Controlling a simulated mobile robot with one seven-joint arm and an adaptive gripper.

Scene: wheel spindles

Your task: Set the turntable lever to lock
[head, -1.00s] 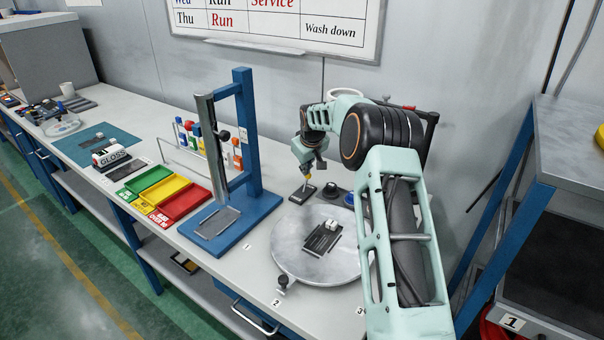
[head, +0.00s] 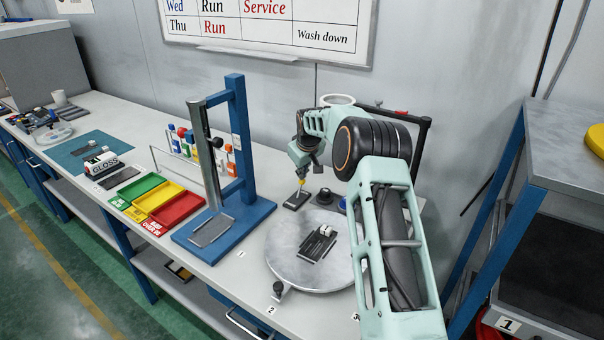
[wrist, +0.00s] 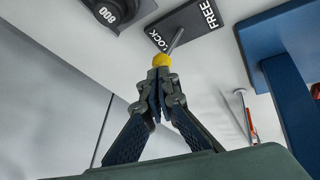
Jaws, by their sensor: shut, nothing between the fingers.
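The turntable lever (wrist: 176,39) is a grey stem on a black plate (wrist: 192,22) marked LOCK and FREE in the wrist view. The stem stands between the two words and runs down beside the word LOCK; which setting it rests in is hard to tell. A yellow knob (wrist: 161,60) is at its near end. My gripper (wrist: 160,82) is shut, its dark fingertips right at the knob and partly hiding it. In the head view my gripper (head: 302,176) is over the plate (head: 297,199), behind the round grey turntable (head: 290,265).
A black dial (wrist: 108,10) marked 800 is beside the plate. A dark block with a white piece (head: 318,242) lies on the turntable. A blue stand (head: 240,150) rises to the left, with coloured trays (head: 158,200) beyond it. Bottles (head: 188,142) stand behind.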

